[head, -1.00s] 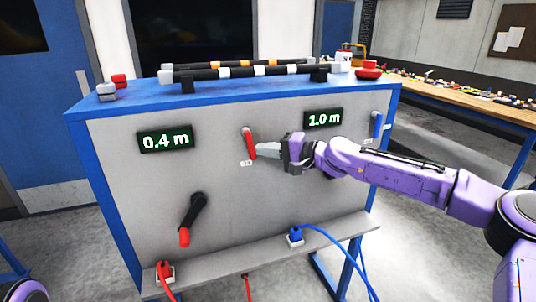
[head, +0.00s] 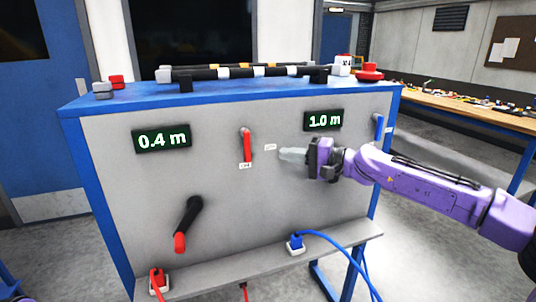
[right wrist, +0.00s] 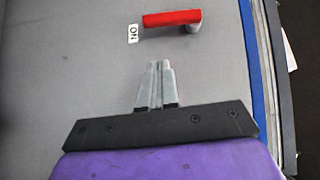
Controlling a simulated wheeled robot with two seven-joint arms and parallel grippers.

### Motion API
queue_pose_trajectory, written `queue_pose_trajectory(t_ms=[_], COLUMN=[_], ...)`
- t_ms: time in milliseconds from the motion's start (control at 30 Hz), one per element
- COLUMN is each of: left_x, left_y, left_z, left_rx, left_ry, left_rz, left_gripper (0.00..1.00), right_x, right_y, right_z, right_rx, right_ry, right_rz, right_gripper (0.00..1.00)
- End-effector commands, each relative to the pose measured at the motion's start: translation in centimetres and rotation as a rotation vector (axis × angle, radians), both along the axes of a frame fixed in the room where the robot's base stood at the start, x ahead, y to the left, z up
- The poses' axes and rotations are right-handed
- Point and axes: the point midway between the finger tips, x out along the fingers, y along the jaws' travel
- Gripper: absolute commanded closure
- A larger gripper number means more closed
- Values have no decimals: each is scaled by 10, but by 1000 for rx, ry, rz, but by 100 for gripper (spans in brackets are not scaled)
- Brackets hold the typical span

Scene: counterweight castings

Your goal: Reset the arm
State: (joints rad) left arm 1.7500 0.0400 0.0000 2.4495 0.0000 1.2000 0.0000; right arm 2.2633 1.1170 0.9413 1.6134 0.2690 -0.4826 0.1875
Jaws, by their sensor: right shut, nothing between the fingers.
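The grey panel (head: 225,215) of a blue-framed cabinet faces me. A red lever (head: 247,147) on it hangs about straight down, its tip beside a small white label (head: 245,166). In the right wrist view the red lever (right wrist: 172,18) lies across the top, and the label (right wrist: 133,33) reads ON. My right gripper (head: 283,154) is shut and empty, apart from the lever and to its right. In the right wrist view the closed fingertips (right wrist: 160,65) point toward the lever with a gap between. My left gripper is out of view.
A black crank with a red grip (head: 187,225) is at lower left and a blue lever (head: 378,127) at upper right. Displays read 0.4 m (head: 162,138) and 1.0 m (head: 323,120). Red (head: 158,280) and blue (head: 296,242) plugs sit on the lower ledge.

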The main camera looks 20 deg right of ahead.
Motion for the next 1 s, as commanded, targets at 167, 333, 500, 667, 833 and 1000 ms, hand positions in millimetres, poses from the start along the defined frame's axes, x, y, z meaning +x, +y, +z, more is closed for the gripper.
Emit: queue_pose_trajectory(t_ms=[167, 333, 500, 667, 833, 1000], left_x=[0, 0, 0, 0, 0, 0], left_y=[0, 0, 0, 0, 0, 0], left_z=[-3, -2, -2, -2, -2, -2], left_rx=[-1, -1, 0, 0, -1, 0], left_ry=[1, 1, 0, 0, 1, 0], left_rz=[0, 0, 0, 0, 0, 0], left_gripper=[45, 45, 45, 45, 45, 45], right_x=[-29, -41, -43, -25, -8, -48], right_y=[-30, -44, -46, -60, -16, 23], right_z=[1, 1, 0, 7, -94, -240], right_rx=[5, 1, 0, 56, -2, -239], right_ry=[-3, -1, -1, -13, 170, 380], right_rz=[0, 1, 2, -143, -388, -512], right_gripper=[100, 100, 100, 100, 100, 100])
